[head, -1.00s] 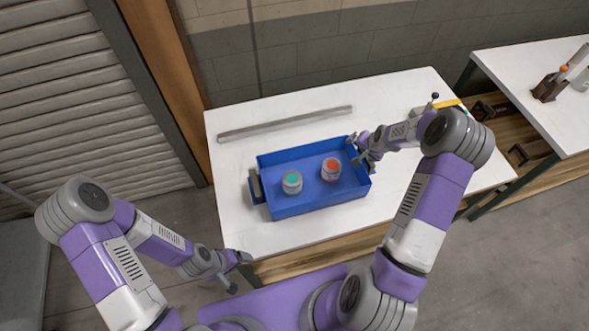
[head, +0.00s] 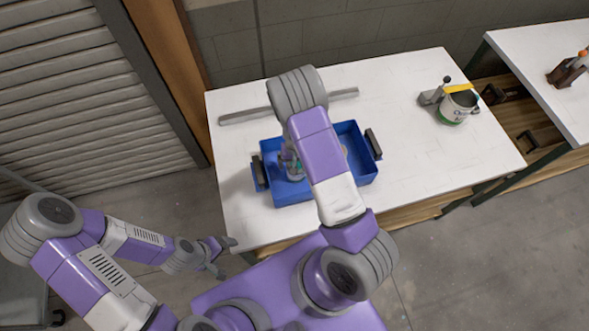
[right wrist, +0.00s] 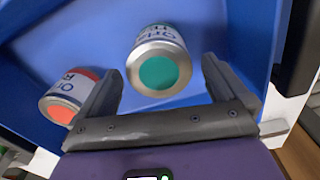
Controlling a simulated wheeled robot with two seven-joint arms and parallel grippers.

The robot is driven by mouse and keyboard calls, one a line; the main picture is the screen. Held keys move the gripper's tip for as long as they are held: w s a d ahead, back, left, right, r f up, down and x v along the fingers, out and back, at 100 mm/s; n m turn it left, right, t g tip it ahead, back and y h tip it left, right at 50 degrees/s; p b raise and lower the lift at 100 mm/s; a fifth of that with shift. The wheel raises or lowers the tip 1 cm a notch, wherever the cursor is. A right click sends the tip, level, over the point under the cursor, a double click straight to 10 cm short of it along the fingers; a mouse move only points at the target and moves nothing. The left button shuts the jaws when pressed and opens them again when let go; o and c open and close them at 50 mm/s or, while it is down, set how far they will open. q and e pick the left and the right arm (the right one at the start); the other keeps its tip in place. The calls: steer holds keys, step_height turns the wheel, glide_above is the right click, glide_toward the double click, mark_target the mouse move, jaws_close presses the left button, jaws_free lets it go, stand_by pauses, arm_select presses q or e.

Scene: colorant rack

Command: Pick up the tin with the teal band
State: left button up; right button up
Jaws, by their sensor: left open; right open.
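The teal-topped tin (right wrist: 152,68) stands in the blue tray (right wrist: 200,22) in the right wrist view, its lid facing the camera. My right gripper (right wrist: 162,75) is open, with its fingers on either side of the tin's near end; I cannot tell whether they touch it. In the head view my right arm hides most of that tin and gripper. My left gripper (head: 227,258) is open and empty, off the table's front left edge.
The blue tray (head: 366,160) sits on a white table (head: 425,140) with a grey bar (head: 245,115) behind it. The table between tray and bucket is clear.

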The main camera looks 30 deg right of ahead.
step_height(320, 180, down, 5)
steer(key=shift+r, duration=0.15)
steer(key=shift+c, duration=0.2)
steer(key=c, duration=1)
steer(key=shift+r, duration=0.1)
steer(key=shift+c, duration=0.2)
